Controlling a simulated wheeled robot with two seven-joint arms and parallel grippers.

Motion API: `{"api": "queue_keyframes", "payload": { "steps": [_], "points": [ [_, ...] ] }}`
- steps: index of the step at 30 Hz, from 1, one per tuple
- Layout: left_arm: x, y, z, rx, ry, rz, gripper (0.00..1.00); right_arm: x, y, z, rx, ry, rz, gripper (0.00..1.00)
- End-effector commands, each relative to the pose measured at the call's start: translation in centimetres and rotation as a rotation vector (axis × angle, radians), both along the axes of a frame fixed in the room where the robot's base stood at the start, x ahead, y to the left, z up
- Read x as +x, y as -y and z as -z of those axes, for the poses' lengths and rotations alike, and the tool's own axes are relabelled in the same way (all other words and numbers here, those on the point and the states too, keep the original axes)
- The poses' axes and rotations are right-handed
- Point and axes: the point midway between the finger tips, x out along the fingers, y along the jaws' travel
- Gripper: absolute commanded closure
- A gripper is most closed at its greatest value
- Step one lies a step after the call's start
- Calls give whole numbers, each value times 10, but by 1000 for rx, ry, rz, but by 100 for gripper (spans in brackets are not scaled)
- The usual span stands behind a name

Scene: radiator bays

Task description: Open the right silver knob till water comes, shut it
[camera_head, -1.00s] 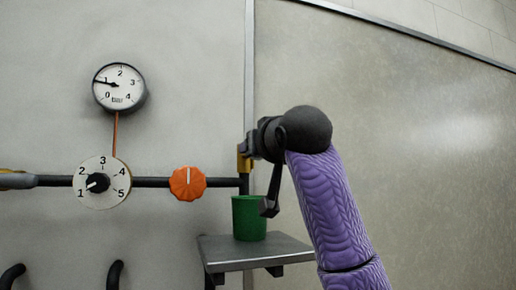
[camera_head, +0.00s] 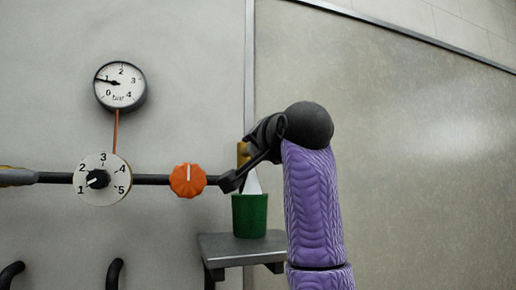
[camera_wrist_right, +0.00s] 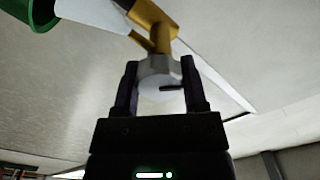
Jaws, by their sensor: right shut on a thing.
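The silver knob (camera_wrist_right: 158,68) sits on the end of a brass tap (camera_wrist_right: 155,30) in the right wrist view. My right gripper (camera_wrist_right: 160,85) has one finger on each side of the knob and is shut on it. In the head view my right gripper (camera_head: 245,160) is at the tap (camera_head: 242,152) and hides the knob. A white stream of water (camera_head: 252,182) comes down from the tap into the green cup (camera_head: 249,216). The stream also shows in the wrist view (camera_wrist_right: 90,40). My left gripper is not in view.
The cup stands on a small grey shelf (camera_head: 225,255). Left of it on the dark pipe (camera_head: 150,180) are an orange knob (camera_head: 187,180) and a numbered white dial (camera_head: 103,192). A pressure gauge (camera_head: 120,86) hangs above. The wall on the right is clear.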

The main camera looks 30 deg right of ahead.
Motion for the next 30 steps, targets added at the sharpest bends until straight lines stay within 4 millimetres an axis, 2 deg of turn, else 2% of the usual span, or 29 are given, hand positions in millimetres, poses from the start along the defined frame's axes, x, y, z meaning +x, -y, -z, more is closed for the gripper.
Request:
{"api": "queue_keyframes", "payload": {
  "steps": [15,30],
  "points": [
    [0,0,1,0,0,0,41,-1,1,0,360,91,0,100],
    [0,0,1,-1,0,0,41,-1,1,0,461,115,2,100]
  ]
}}
